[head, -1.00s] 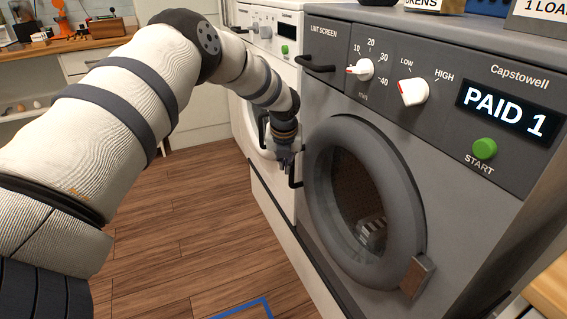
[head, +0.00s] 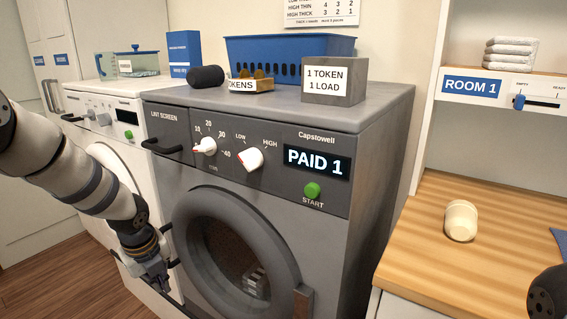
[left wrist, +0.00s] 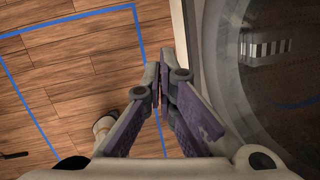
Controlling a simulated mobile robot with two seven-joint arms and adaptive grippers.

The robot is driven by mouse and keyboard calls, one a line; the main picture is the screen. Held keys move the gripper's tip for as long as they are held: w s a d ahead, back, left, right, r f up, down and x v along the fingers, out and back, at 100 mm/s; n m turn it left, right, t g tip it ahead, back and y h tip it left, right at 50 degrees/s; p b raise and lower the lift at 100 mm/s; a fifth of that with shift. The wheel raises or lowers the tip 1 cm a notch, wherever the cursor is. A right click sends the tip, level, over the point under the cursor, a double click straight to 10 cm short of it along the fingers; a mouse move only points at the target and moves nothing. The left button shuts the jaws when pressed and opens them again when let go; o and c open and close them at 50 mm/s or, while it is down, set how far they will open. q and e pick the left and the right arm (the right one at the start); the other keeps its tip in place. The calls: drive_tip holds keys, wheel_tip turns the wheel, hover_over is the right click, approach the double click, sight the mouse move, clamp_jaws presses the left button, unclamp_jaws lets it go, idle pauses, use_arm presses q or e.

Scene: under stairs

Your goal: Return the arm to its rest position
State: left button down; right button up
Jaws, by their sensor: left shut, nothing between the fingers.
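My left arm comes in from the left in the head view. Its gripper (head: 160,284) hangs low in front of the grey dryer (head: 330,240), beside the left edge of its round door (head: 185,235). In the left wrist view the two fingers (left wrist: 163,72) are together with nothing between them, pointing down beside the glass door. The door looks closed, with something striped visible behind the glass. The dryer display reads PAID 1. A dark rounded part of my right arm may show at the lower right corner; its gripper is not seen.
A white machine (head: 70,130) stands left of the dryer. A blue basket (head: 285,50) and a box reading 1 TOKEN 1 LOAD (head: 333,82) sit on top. Blue floor tape (left wrist: 60,15) marks open wooden floor.

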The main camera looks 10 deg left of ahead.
use_arm(q)
drive_tip(key=s+d+f+n+g+h, duration=0.1)
drive_tip(key=s+d+f+n, duration=0.55)
drive_tip(key=s, duration=0.35)
drive_tip(key=s+d+f+n+g+h, duration=0.2)
drive_tip(key=s+d+f+n, duration=0.35)
drive_tip(key=s+f, duration=0.3)
drive_tip(key=s+d+n+g+y, duration=0.1)
drive_tip(key=s+d+n+g, duration=0.1)
drive_tip(key=s+n, duration=1)
drive_tip(key=s, duration=1.1)
drive_tip(key=shift+r+n+y, duration=0.25)
drive_tip(key=shift+n+y, duration=0.15)
